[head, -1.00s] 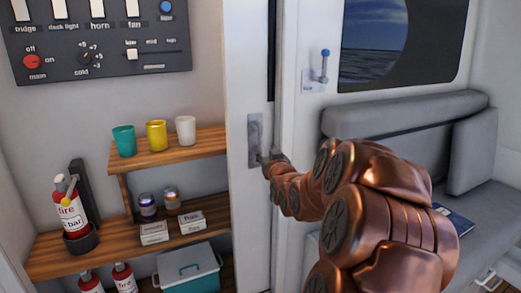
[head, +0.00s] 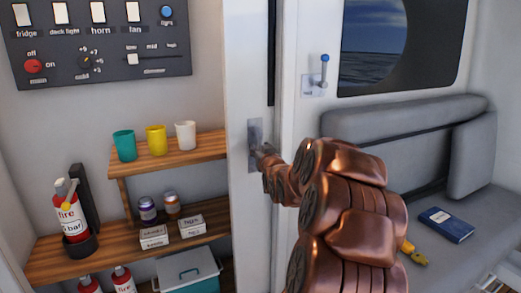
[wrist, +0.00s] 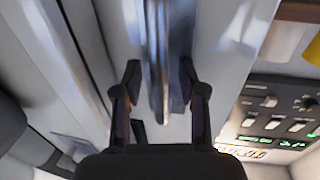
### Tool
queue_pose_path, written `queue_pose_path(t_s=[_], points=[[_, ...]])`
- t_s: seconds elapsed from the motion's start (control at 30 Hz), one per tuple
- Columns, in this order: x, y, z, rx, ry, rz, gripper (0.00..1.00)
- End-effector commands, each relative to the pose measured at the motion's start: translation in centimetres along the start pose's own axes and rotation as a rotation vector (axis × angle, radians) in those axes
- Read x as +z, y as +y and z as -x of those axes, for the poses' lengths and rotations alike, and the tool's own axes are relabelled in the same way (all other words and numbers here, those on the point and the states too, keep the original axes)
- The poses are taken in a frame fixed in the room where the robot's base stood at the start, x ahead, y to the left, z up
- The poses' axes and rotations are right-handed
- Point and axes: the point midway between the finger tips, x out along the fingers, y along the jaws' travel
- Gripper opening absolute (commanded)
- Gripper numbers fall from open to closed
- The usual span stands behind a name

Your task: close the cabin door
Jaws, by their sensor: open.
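The cabin door (head: 248,200) is a white upright panel in the middle of the head view, with a metal handle plate (head: 255,132) near its edge. My gripper (head: 263,153) is at the lower part of this plate, partly hidden by my copper arm. In the wrist view my gripper (wrist: 160,72) is open. A shiny metal handle (wrist: 158,50) runs between its two fingers, with a finger on either side. I see a gap beside the fingers and cannot tell whether either one touches the handle.
Left of the door are wooden shelves (head: 190,146) with cups, jars and boxes, a fire extinguisher (head: 69,212) and a switch panel (head: 95,40). Right of it are a wall lever (head: 324,70), a window and a grey bench (head: 400,125) with a blue book (head: 446,224).

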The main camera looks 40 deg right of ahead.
Motion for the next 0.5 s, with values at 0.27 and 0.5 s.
queue_pose_path(t_s=[0.27, 0.5], points=[[-0.01, 0.02, 0.02, 0.0, 0.0, 0.0, 0.2], [-0.01, 0.02, 0.02, 0.0, 0.0, 0.0, 0.0]])
